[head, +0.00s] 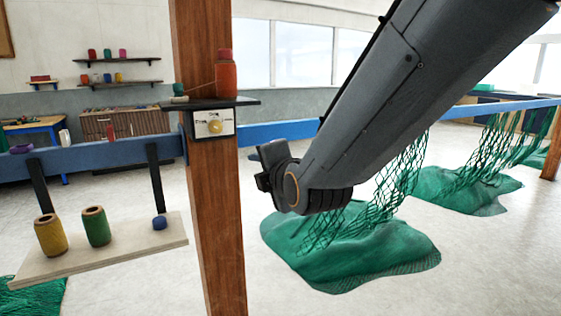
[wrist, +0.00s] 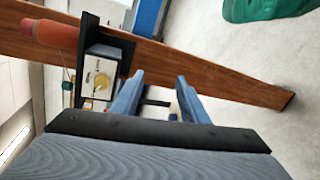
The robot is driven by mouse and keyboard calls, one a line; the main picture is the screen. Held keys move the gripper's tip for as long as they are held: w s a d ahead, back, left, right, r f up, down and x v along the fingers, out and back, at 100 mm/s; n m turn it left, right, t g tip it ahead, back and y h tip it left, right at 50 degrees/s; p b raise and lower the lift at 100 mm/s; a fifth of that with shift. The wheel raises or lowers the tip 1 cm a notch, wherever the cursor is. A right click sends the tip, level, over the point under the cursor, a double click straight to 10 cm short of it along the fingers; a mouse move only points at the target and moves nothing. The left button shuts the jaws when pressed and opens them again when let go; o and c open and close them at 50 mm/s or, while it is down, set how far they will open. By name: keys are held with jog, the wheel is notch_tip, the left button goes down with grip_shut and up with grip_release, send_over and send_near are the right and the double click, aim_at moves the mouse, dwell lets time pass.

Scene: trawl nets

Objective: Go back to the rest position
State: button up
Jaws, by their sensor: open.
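My arm (head: 400,90) comes down from the upper right in the head view, and its wrist end (head: 290,185) hangs just right of the wooden post (head: 206,150). The fingers cannot be made out in that view. In the wrist view my gripper (wrist: 158,88) shows two blue fingers, apart, with nothing held between them. Beyond them is the post (wrist: 235,84), lying slanted across the picture. Left of the fingers is the small black shelf (wrist: 110,42) with an orange-red spool (wrist: 50,34) and a white dial plate (wrist: 98,80).
In the head view, a hanging board (head: 110,262) at lower left holds a yellow spool (head: 50,235), a green spool (head: 96,227) and a blue piece (head: 159,222). A blue rail (head: 80,157) runs across. Green net heaps (head: 350,250) lie on the floor at right.

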jog(key=s+d+f+m+g+h, duration=0.2)
jog(key=d+f+m+g, duration=0.1)
jog(key=d+f+m, duration=0.35)
jog(key=s+d+f+m+g+h, duration=0.25)
jog(key=d+f+m, duration=0.25)
jog(key=d+f, duration=0.3)
jog(key=s+d+f+m+g+h, duration=0.1)
jog(key=s+d+f+m+g, duration=0.2)
jog(key=s+d+m, duration=0.3)
jog(key=s+d+f+m+g+h, duration=0.1)
jog(key=s+d+f+m+g, duration=0.3)
jog(key=s+d+m, duration=0.3)
jog(key=s+f+m, duration=0.1)
jog(key=s, duration=0.1)
jog(key=shift+s+f, duration=0.35)
jog(key=shift+s, duration=0.05)
